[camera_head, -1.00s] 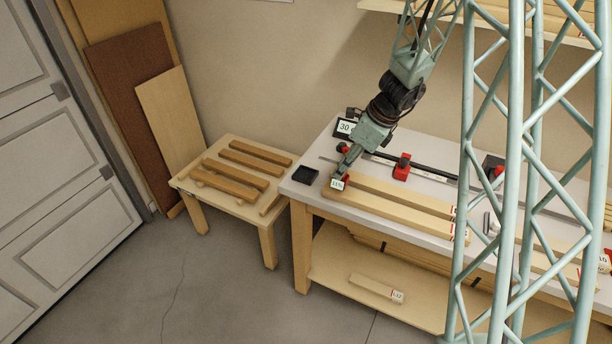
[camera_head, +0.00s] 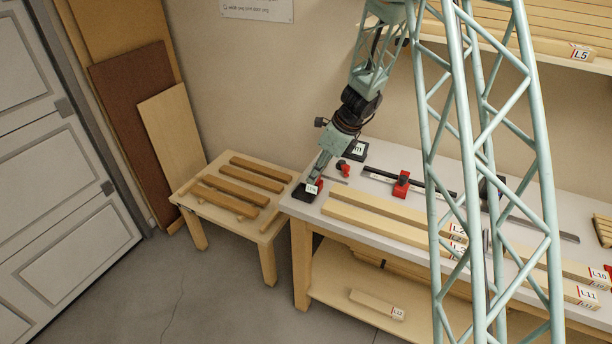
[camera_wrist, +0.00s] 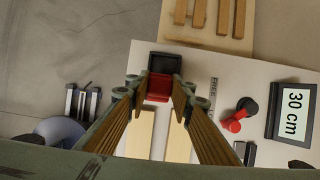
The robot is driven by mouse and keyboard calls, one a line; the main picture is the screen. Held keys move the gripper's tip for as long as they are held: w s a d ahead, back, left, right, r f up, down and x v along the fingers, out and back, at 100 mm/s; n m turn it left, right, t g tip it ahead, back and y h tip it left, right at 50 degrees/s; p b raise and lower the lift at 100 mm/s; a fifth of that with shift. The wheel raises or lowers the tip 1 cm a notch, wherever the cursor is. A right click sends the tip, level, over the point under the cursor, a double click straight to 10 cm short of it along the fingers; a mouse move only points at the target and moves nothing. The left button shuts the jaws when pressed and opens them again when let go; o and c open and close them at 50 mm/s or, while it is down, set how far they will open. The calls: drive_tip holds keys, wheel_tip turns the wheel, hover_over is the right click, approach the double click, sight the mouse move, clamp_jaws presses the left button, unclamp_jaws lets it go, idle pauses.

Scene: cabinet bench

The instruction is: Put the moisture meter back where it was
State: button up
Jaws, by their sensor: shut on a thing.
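The moisture meter (camera_head: 311,189) shows a small pale display in the head view. In the wrist view it is a red body (camera_wrist: 158,90) between my fingertips. My gripper (camera_head: 316,180) is shut on it, with its fingertips at either side of the red body (camera_wrist: 157,84). A shallow black tray (camera_head: 300,196) lies at the left end of the bench. The meter is over or in this tray; I cannot tell whether it touches the bottom. In the wrist view the tray (camera_wrist: 165,62) shows just beyond the meter. The meter and gripper hide part of the tray.
Pale boards (camera_head: 375,212) lie on the bench (camera_head: 455,177) right of the tray. A dark display (camera_head: 355,150) and a red-and-black tool (camera_head: 344,168) stand behind. A red clamp (camera_head: 401,184) lies farther right. A low table (camera_head: 186,184) with several battens stands to the left.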

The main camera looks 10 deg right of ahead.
drive_tip(key=shift+w+a+f+p, duration=0.1)
drive_tip(key=shift+w+a, duration=0.3)
drive_tip(key=shift+w, duration=0.25)
drive_tip(key=shift+w+a+f+p, duration=0.1)
drive_tip(key=shift+w+a, duration=0.35)
drive_tip(key=shift+w, duration=0.25)
drive_tip(key=shift+w+a+p, duration=0.1)
drive_tip(key=shift+w+a, duration=0.3)
drive_tip(key=shift+w, duration=0.25)
drive_tip(key=shift+f, duration=0.15)
drive_tip(key=shift+f+b, duration=0.3)
drive_tip(key=shift+f, duration=1.3)
drive_tip(key=shift+f, duration=0.1)
drive_tip(key=o, duration=1)
drive_tip(key=shift+p+v, duration=0.65)
drive_tip(key=shift+v, duration=5.4)
